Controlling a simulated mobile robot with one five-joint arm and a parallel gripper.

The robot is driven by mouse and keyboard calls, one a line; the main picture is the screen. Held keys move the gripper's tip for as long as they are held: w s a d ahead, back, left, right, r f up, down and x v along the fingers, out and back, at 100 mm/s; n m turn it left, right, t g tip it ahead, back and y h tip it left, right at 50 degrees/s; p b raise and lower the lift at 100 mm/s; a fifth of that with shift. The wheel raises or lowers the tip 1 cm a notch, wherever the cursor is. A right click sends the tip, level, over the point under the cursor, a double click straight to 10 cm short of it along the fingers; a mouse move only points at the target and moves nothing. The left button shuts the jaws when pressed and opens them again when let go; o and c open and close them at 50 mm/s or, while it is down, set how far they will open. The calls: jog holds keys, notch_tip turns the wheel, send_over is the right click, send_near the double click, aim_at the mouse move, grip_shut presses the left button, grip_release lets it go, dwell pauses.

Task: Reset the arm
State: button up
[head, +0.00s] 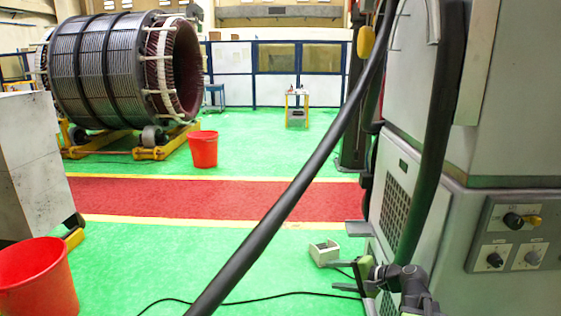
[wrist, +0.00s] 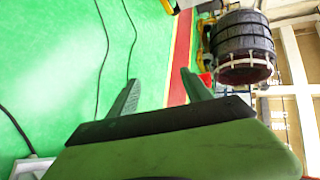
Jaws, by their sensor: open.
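My gripper (head: 334,275) is low at the right of the head view, in front of the grey machine cabinet. It has a green body and two dark fingers pointing left, spread apart with nothing between them. In the wrist view my gripper (wrist: 161,78) shows its two fingers apart and empty, with green floor and part of the red strip beyond. My arm's dark joint stands right of the gripper in the head view; the rest of the arm is mostly out of sight.
The grey cabinet (head: 480,170) fills the right. A small pale box (head: 325,252) lies on the floor near my gripper. A black cable (head: 270,220) crosses in front. Red buckets (head: 203,149) and a large stator (head: 110,70) stand left.

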jog(key=s+a+f+n+g+h+p, duration=0.1)
jog(key=s+a+f+n+g, duration=0.1)
jog(key=a, duration=0.4)
jog(key=s+a+f+n+g+h+p, duration=0.1)
jog(key=s+a+f+n+g, duration=0.1)
jog(key=a, duration=0.3)
jog(key=s+a+f+n+g+h, duration=0.1)
jog(key=s+f+n+g+h, duration=0.2)
jog(key=s+f+n, duration=0.15)
jog(key=s+d+f+g+h, duration=0.1)
jog(key=s+d+h, duration=0.3)
jog(key=d, duration=0.4)
jog(key=shift+d+f+n+g+h, duration=0.25)
jog(key=shift+d+n+g+h, duration=0.1)
jog(key=shift+n, duration=0.1)
